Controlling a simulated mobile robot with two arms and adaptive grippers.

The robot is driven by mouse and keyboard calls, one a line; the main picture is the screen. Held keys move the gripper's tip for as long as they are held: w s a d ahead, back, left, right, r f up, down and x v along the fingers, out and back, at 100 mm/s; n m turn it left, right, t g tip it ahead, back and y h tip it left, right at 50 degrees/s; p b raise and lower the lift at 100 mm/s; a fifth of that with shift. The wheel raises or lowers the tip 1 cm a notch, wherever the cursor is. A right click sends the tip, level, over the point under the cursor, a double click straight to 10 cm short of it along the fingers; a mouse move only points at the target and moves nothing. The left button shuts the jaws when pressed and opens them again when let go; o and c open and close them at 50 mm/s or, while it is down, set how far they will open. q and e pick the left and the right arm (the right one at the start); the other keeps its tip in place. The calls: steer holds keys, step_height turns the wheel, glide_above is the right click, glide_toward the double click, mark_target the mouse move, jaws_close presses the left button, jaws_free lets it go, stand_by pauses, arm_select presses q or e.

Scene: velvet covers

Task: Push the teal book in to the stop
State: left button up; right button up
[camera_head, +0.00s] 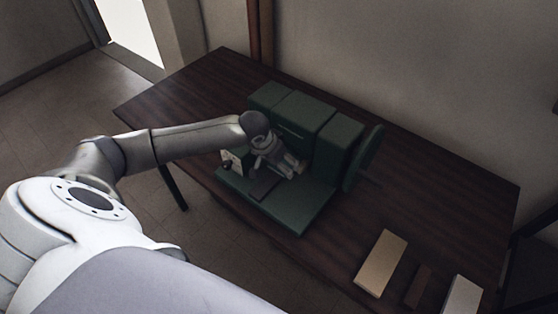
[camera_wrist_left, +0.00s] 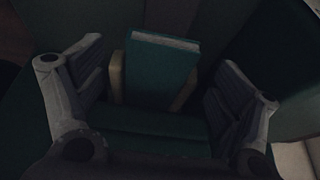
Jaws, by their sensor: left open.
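The teal book (camera_wrist_left: 158,75) stands between the spread fingers of my left gripper (camera_wrist_left: 163,58) in the left wrist view, with a pale edge along its top. A tan piece (camera_wrist_left: 117,78) shows behind it on both sides. Both fingers look apart from the book. In the head view my left gripper (camera_head: 272,165) is over the dark green stand (camera_head: 305,212), in front of its tall green blocks. I cannot make out the teal book there, as the gripper and wrist cover that area. My right gripper is not in view.
The stand rests on a dark wooden table (camera_head: 170,95) against a wall. A tan block (camera_head: 382,263), a narrow brown block (camera_head: 418,287) and a pale grey block (camera_head: 461,297) lie at the near right. The table's back right is clear.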

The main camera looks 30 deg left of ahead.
arm_select(q)
steer(key=shift+x, duration=1.05)
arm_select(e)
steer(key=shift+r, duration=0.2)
arm_select(q)
steer(key=shift+c, duration=0.4)
